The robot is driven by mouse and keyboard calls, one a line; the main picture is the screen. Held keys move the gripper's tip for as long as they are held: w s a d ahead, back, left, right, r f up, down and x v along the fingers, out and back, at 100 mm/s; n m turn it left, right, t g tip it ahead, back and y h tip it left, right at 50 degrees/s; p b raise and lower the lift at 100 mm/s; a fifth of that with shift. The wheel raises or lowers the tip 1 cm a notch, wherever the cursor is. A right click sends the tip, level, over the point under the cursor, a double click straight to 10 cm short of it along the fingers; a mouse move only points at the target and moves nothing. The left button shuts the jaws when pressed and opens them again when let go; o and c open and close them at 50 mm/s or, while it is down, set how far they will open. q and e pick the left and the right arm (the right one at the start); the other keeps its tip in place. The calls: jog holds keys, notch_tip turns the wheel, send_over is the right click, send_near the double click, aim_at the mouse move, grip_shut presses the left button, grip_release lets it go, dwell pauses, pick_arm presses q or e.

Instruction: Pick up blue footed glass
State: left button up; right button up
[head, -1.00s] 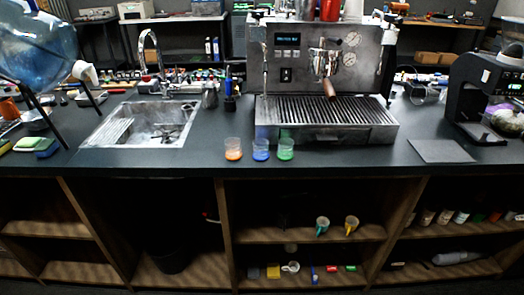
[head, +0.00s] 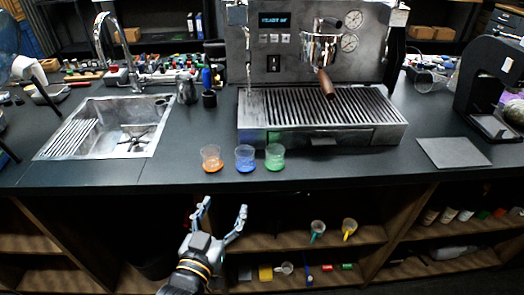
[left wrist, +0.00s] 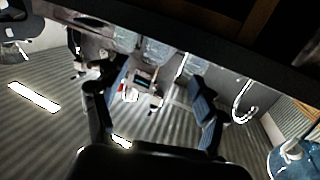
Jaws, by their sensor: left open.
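The blue footed glass (head: 245,159) stands upright near the counter's front edge, between an orange-bottomed glass (head: 211,158) and a green-bottomed glass (head: 275,157). My left gripper (head: 224,207) is open and empty, with its fingers spread and pointing up. In the head view it shows below the row of glasses, in front of the counter edge, apart from the blue glass. In the left wrist view the picture is upside down; the open fingers (left wrist: 158,88) show with pale glasses near the top, their colours unclear. My right gripper is not in view.
The espresso machine (head: 322,118) stands just behind the glasses. A sink (head: 112,127) is to the left and a grey mat (head: 453,152) to the right. Open shelves (head: 330,240) with cups lie below the counter (head: 340,173).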

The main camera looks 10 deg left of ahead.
pick_arm(q)
notch_tip(320, 180, up, 3)
jog(key=p, duration=0.1)
send_near(242, 158)
jog(key=w, duration=0.4)
jog(key=shift+t, duration=0.3)
jog(key=w, duration=0.2)
jog(key=w+p, duration=0.1)
jog(key=w, duration=0.2)
jog(key=shift+d+f, duration=0.25)
jog(key=shift+w+f, duration=0.1)
jog(key=shift+w, duration=0.3)
jog(key=c, duration=1.3)
jog(key=shift+o, duration=0.2)
jog(key=shift+p, duration=0.3)
